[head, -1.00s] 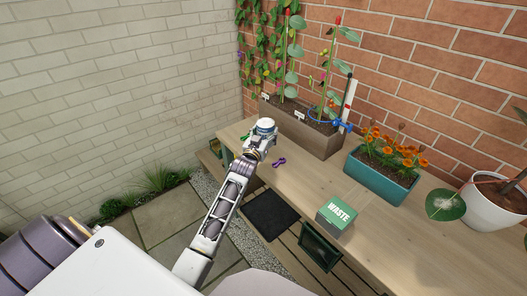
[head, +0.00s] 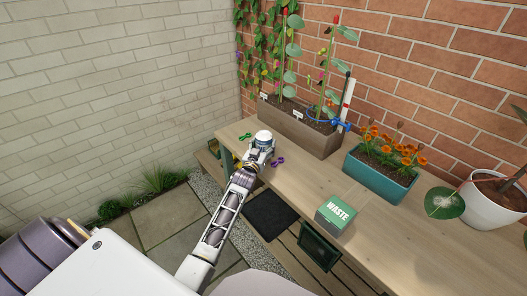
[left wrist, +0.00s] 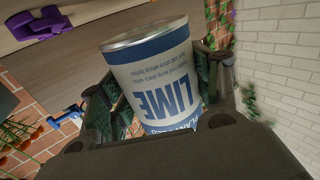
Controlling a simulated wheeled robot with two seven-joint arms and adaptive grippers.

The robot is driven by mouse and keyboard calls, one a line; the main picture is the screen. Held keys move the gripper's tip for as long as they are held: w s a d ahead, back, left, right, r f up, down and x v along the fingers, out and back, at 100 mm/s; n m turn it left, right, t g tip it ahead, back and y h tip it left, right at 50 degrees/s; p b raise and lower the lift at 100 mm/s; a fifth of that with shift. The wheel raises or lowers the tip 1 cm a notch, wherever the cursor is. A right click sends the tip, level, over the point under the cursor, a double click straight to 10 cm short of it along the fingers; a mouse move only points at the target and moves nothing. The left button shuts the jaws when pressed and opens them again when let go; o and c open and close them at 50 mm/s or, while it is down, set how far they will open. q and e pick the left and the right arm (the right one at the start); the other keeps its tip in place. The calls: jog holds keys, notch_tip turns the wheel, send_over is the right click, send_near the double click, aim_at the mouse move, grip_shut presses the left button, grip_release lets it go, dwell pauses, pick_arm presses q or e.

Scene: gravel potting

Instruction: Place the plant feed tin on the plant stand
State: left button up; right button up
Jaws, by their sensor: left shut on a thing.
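The plant feed tin (head: 264,137), white with blue bands and a pale lid, is in my left gripper (head: 261,150) at the far left end of the bench. In the left wrist view the tin (left wrist: 155,80) shows its "LIME" label upside down between the two fingers, which are shut on it. Whether its base touches the bench is hidden by the gripper. I cannot clearly make out a plant stand; a low wooden ledge (head: 206,163) shows left of the bench end. My right gripper is not in view.
A purple clip (head: 278,161) and a green clip (head: 245,137) lie on the bench (head: 385,225) near the tin. Behind stands a brown trough (head: 300,135) with tall plants. A teal planter (head: 378,182), a green waste box (head: 337,213) and a white pot (head: 490,205) are further right.

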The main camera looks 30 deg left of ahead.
aim_at(263, 151)
pick_arm(q)
jog(key=shift+f, duration=1.35)
jog(key=o, duration=0.8)
jog(key=shift+f, duration=0.2)
jog(key=o, duration=0.5)
jog(key=shift+r, duration=0.1)
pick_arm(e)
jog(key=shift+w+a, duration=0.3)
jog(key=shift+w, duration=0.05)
